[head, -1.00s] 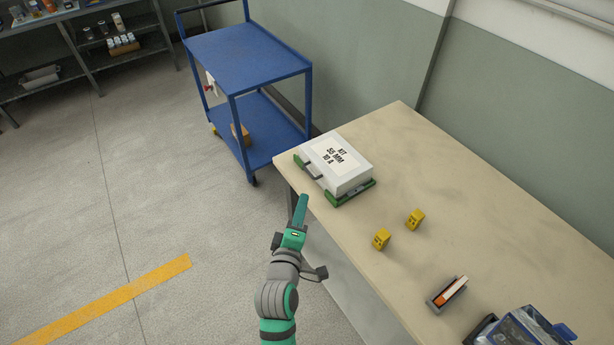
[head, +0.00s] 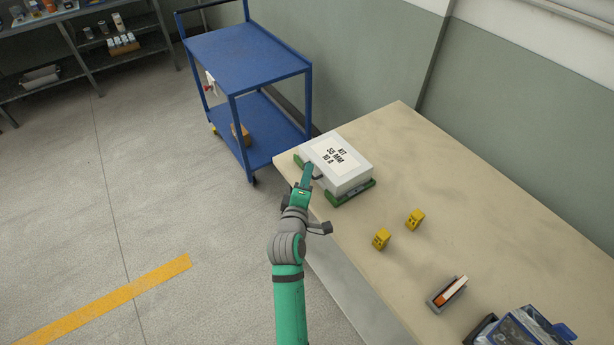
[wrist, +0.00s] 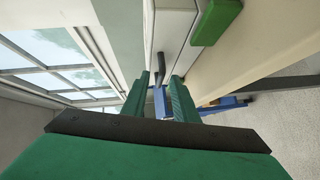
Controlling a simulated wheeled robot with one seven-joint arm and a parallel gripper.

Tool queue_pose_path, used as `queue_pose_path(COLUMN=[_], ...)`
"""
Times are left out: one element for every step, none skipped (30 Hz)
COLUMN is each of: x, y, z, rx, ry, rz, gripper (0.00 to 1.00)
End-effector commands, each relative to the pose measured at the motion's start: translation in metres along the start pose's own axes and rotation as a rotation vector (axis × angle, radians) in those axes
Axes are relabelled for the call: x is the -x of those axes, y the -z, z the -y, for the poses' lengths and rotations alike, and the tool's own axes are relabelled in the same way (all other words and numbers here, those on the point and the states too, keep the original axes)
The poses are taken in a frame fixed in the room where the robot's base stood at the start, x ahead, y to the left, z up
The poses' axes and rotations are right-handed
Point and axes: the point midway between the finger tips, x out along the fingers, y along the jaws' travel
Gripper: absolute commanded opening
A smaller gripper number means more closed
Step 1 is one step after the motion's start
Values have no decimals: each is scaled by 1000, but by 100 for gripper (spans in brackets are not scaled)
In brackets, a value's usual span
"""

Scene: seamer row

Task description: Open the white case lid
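The white case (head: 350,178) lies shut on the table, its lid label (head: 334,157) reading "KIT 55 MM 10 A". It rests between green holders (head: 350,194) at its corners. My gripper (head: 309,170) is at the case's front side, its tip close to the front edge. In the wrist view my gripper (wrist: 158,80) has its two green fingers apart with a gap between them. The case's front face (wrist: 172,25) and a dark handle (wrist: 169,70) show just beyond the fingertips. I cannot tell whether the fingers touch the handle.
The beige table (head: 480,220) holds two yellow blocks (head: 381,239), a small grey holder (head: 447,294) with an orange-and-white item, and a blue bin (head: 525,330) at the front right. A blue cart (head: 250,60) stands behind the table's left end. Floor left of the table is clear.

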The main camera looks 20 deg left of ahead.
Motion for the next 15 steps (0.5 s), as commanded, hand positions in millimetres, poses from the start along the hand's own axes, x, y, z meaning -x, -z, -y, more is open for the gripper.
queue_pose_path(x=[-2,-2,-3,-3,-3,-3,-3,-3,-3,-3,-2,-2,-2,-2,-2], y=[0,0,0,0,0,0,0,0,0,0,0,0,0,0,0], z=[0,0,0,0,0,0,0,0,0,0,0,0,0,0,0], rx=[0,0,0,0,0,0,-1,-1,-1,-1,-1,-1,-1,-1,-1], ry=[0,0,0,0,0,0,0,0,0,0,0,0,0,0,0], rz=[0,0,0,0,0,0,0,0,0,0,0,0,0,0,0], gripper=[26,26,26,26,26,26,26,26,26,22,14,5,0,0,0])
